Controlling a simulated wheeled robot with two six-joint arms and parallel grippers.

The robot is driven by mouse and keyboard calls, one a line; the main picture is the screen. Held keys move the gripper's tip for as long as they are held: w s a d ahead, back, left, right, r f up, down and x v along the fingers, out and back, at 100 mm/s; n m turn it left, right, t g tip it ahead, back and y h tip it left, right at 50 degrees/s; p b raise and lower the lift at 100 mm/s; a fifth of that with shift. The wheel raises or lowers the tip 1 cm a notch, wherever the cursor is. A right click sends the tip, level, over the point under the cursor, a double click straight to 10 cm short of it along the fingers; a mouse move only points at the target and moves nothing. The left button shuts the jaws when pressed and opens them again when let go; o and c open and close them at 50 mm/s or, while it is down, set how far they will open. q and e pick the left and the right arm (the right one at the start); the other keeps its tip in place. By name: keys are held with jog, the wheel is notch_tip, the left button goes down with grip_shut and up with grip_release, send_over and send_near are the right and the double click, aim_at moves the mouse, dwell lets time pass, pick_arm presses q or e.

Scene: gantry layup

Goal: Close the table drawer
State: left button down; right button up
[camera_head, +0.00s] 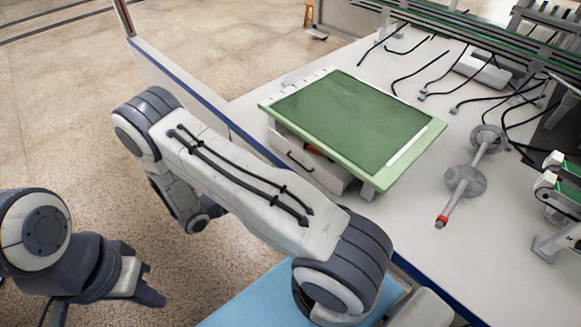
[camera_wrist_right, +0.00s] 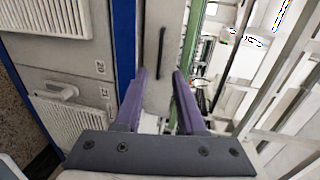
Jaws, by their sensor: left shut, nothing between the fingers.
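The table drawer (camera_head: 325,174) is a grey-white box under the green-topped unit (camera_head: 268,106). It stands partly out, with a gap showing something orange inside. Its dark bar handle (camera_head: 300,162) is on the front. In the right wrist view the drawer front (camera_wrist_right: 157,96) and its handle (camera_wrist_right: 161,52) lie ahead, between the lines of the fingers. My right gripper (camera_wrist_right: 159,73) is open and empty, with its purple fingers apart. In the head view it is hidden behind my right arm. My left gripper (camera_head: 150,295) is shut and empty at the lower left, over the floor, away from the drawer.
The white table (camera_head: 420,215) has a blue edge. A grey spindle with discs (camera_head: 466,181) and black cables lie to the right of the unit. A gantry frame (camera_head: 480,45) stands behind. In the right wrist view, panels with vents (camera_wrist_right: 72,122) are at the left.

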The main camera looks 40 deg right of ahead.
jog(key=b+x, duration=0.1)
jog(key=x, duration=0.9)
jog(key=shift+s, duration=0.1)
grip_shut()
dwell(1.1)
